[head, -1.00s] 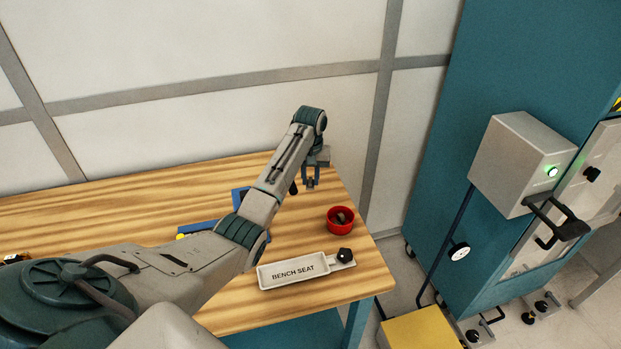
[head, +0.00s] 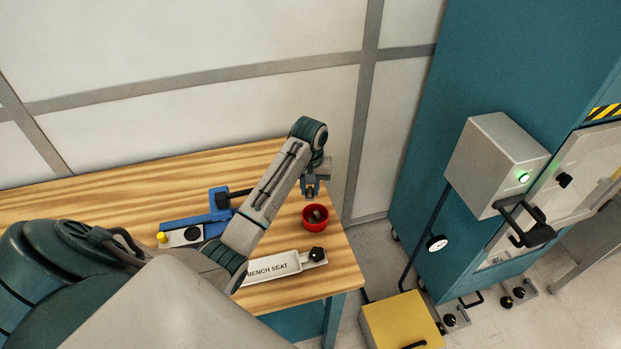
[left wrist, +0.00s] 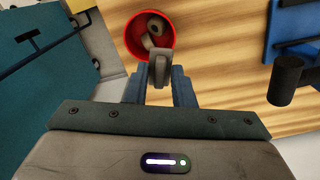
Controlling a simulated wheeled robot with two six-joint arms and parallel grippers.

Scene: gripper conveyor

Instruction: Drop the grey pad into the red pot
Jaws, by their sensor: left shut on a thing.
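The red pot (head: 309,226) stands on the right part of the wooden bench, and it also shows at the top of the left wrist view (left wrist: 133,53). My left gripper (head: 310,193) is just behind and above the pot in the head view. Its jaws (left wrist: 160,82) are shut on a grey pad (left wrist: 162,68), which overlaps the pot's rim in the left wrist view. The pad's height above the pot is hard to tell. My right gripper is not in view.
A white tray marked BENCH SEAT (head: 290,265) with a black knob lies in front of the pot. A blue fixture (head: 221,200) with a black handle stands left of it. A teal cabinet (head: 520,60) stands right of the bench (head: 90,205).

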